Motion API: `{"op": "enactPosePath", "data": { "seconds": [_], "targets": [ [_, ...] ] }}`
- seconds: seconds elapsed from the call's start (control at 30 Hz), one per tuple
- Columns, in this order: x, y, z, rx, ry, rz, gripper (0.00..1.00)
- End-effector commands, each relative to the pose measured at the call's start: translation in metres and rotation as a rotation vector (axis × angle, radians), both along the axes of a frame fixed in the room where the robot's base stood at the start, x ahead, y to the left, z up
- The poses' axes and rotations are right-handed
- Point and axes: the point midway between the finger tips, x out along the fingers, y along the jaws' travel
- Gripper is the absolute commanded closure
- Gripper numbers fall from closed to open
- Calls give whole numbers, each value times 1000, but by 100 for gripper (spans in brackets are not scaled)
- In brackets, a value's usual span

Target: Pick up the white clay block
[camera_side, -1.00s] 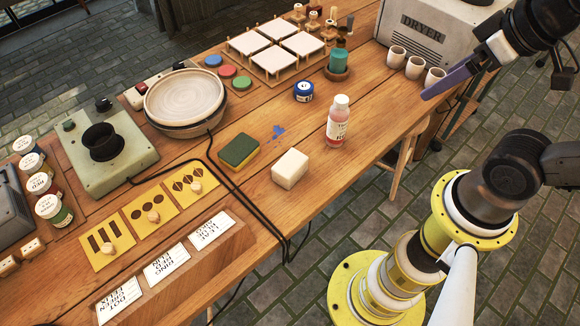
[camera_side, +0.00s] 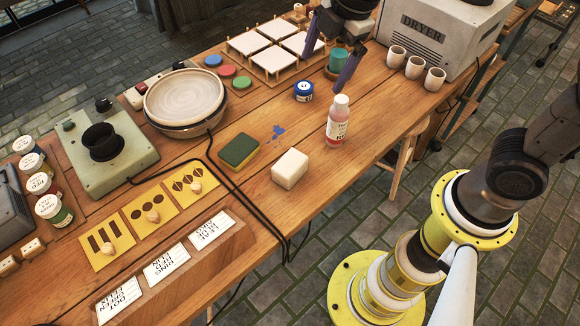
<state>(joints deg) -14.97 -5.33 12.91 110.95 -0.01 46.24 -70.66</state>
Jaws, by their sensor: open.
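The white clay block (camera_side: 290,168) lies on the wooden table near its front edge, right of the green and yellow sponge. My gripper (camera_side: 325,72) is at the top of the view, above the far part of the table, with its two purple fingers spread apart and pointing down. The gripper is well away from the block, farther back and higher. Nothing hides the block.
A blue-labelled jar (camera_side: 303,91) and a green cup (camera_side: 338,62) are near my fingers. Black cables (camera_side: 240,205) run left of the block.

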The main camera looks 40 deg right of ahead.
Motion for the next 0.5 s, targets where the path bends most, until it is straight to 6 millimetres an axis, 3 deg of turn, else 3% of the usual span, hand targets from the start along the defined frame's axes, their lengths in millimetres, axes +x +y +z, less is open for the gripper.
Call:
{"op": "enactPosePath", "data": {
  "seconds": [0.03,0.2,0.3,0.5],
  "targets": [
    [9,15,-21,-22,45,67,0],
    [18,53,-79,-67,159,188,0],
    [14,65,-103,-86,212,220,0],
    [5,75,-126,-102,250,251,0]
  ]
}}
